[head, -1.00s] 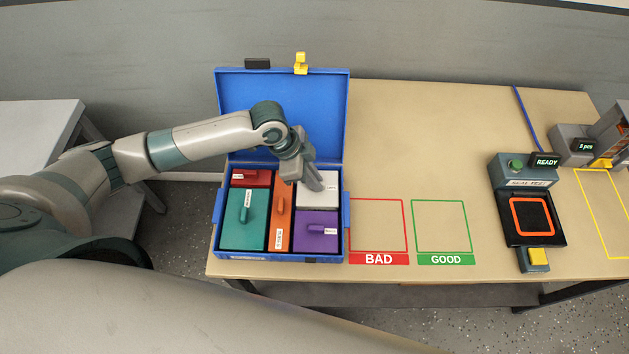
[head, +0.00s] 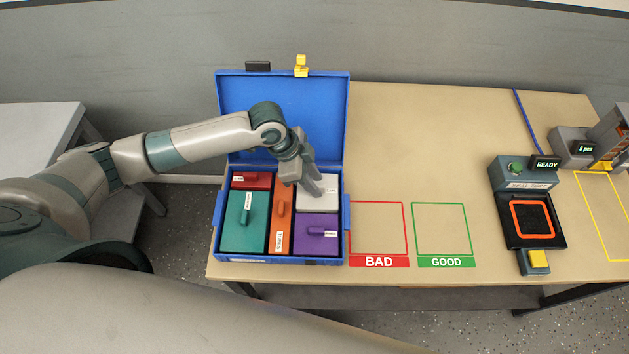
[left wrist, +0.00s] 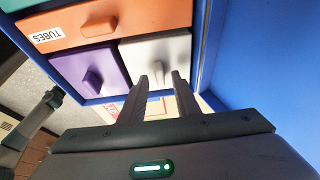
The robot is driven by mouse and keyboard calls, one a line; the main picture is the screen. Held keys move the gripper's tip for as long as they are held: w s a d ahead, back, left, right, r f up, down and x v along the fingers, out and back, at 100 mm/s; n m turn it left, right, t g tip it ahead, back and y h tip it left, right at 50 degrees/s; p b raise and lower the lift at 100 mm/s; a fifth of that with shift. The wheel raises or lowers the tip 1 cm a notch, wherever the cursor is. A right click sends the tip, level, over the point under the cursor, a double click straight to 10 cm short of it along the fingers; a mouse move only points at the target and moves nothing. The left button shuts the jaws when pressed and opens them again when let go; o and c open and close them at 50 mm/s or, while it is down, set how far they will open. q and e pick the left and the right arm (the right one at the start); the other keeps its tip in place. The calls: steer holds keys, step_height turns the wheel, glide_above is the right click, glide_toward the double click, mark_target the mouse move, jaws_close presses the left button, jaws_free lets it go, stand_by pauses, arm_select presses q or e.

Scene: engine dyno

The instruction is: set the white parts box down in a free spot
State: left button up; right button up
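The white parts box (head: 318,203) sits in the back right compartment of the blue case (head: 344,243). It also shows in the left wrist view (left wrist: 177,48), with a small upright handle on top. My left gripper (head: 315,190) is over the white box, pointing down. In the left wrist view its two fingers (left wrist: 160,78) are apart, with the handle showing between and just beyond the tips. I cannot tell whether they touch it. In the head view the gripper hides the handle.
Red (head: 251,180), teal (head: 240,235), orange (head: 281,240) and purple (head: 316,246) boxes fill the case's other compartments. Right of it are empty BAD (head: 378,228) and GOOD (head: 442,229) outlines, then a test station (head: 527,190). The table behind the outlines is bare.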

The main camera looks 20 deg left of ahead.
arm_select(q)
steer(key=b+v, duration=0.2)
steer(key=v, duration=0.9)
steer(key=shift+a+r+b, duration=0.2)
steer(key=shift+r+b, duration=0.05)
steer(key=shift+b, duration=0.1)
steer(key=shift+s+f, duration=0.1)
